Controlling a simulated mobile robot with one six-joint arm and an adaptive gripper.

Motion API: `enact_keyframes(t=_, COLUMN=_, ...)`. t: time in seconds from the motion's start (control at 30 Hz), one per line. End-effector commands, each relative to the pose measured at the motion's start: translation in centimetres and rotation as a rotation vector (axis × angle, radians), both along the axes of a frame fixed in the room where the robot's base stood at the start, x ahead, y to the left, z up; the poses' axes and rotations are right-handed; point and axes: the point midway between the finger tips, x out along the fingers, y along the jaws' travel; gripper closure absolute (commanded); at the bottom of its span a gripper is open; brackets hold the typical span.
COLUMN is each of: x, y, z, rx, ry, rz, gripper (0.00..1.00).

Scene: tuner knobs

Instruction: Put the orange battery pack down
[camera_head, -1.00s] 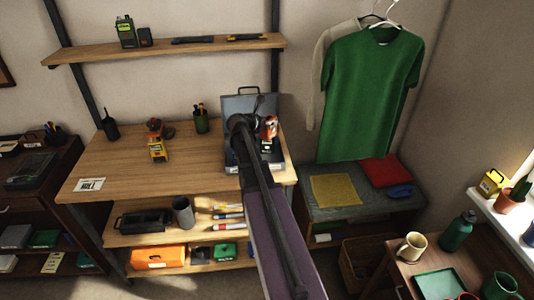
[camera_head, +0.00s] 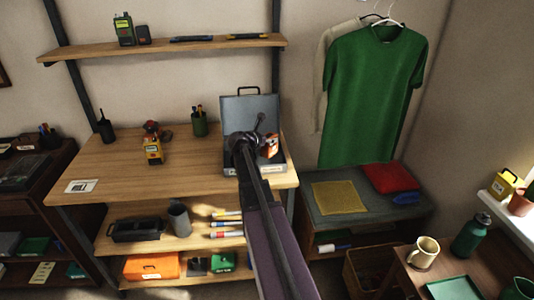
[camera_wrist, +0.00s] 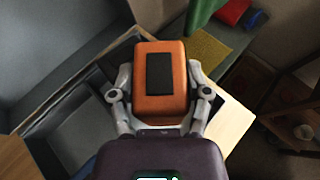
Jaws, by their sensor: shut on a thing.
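The orange battery pack (camera_wrist: 178,108) has a dark rectangular pad on its face. My gripper (camera_wrist: 161,80) is shut on it, one finger on each side. In the head view the pack (camera_head: 271,147) shows just right of my wrist, in front of the open lid of a grey case (camera_head: 235,106). The case stands at the right end of the workbench. In the wrist view the case (camera_wrist: 80,140) lies beneath and left of the pack. My arm hides part of the case, and I cannot tell whether the pack touches its floor.
A low grey table (camera_head: 350,212) with yellow and red cloths stands to the right. The bench's middle is clear.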

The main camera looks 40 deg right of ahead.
Motion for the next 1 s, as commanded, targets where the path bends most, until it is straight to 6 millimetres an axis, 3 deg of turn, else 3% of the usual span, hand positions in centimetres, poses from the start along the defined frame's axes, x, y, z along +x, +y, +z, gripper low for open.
enact_keyframes(t=0.47, x=0.0, y=-0.1, z=-0.3, rx=-0.001, ry=0.0, rz=-0.001, gripper=0.99)
enact_keyframes(t=1.0, x=-0.1, y=-0.1, z=-4.3, rx=-0.001, ry=0.001, rz=-0.002, gripper=0.99)
